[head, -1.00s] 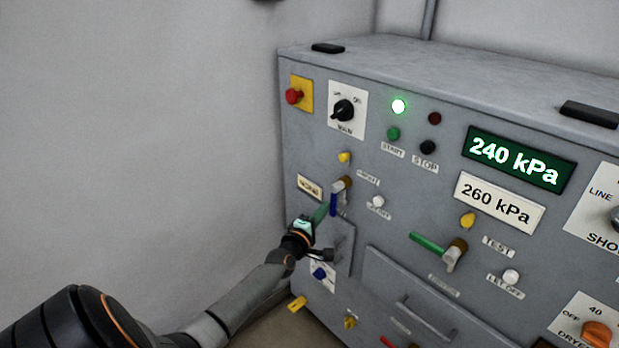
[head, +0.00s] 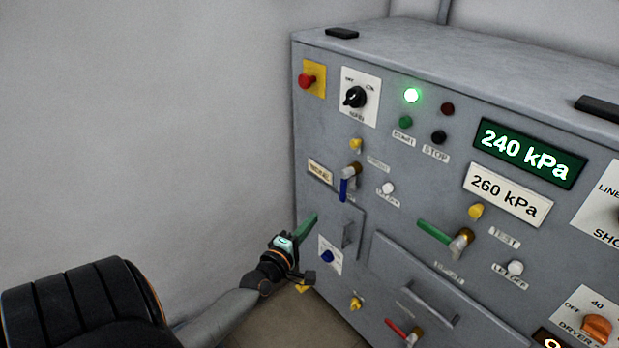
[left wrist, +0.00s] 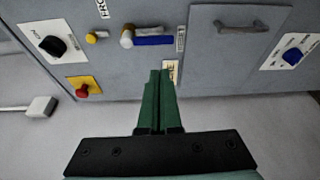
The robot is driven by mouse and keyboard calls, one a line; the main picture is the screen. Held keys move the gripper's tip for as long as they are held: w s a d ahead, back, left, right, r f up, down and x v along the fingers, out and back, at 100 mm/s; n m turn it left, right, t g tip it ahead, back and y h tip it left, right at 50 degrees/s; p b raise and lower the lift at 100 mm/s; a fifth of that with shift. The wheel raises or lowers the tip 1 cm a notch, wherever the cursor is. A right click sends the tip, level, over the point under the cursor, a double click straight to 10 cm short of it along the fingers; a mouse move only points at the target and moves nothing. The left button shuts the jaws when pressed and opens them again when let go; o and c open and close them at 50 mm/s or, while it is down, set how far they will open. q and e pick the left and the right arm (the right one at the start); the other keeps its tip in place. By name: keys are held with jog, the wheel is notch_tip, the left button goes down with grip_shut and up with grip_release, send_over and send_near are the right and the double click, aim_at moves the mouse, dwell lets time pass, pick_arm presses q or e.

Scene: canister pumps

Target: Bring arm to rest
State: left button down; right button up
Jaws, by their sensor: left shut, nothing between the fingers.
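My left gripper (head: 309,224) is in front of the grey machine cabinet (head: 420,110), at its left edge and below the blue-handled valve (head: 346,184). Its green fingers are together with nothing between them. The left wrist view also shows the shut gripper (left wrist: 158,78), its tips apart from the blue-handled valve (left wrist: 152,40), whose handle lies along the panel. My left arm comes in from the lower left of the head view. My right gripper is not in view.
The cabinet carries a red button (head: 306,80), a black main knob (head: 355,97), a green-handled valve (head: 436,232), a red-handled valve (head: 400,331) and a drawer handle (head: 425,305). A lit display (head: 526,152) reads 240 kPa. Free space lies left, before the bare wall (head: 150,130).

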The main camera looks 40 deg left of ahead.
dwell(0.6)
pick_arm(q)
jog(key=s+d+f+m+g+h+p, duration=0.3)
jog(key=s+d+f+m+g+p, duration=0.1)
jog(key=s+d+m, duration=0.5)
jog(key=s+d+f+m+g+h+p, duration=0.3)
jog(key=s+d+m, duration=0.6)
jog(key=d+m, duration=0.5)
jog(key=d+f, duration=0.1)
jog(key=d, duration=0.2)
jog(key=shift+s+f+m+g+h+p, duration=0.2)
jog(key=shift+m+g+h+p, duration=0.1)
jog(key=shift+g+h+p, duration=0.1)
jog(key=shift+d, duration=0.1)
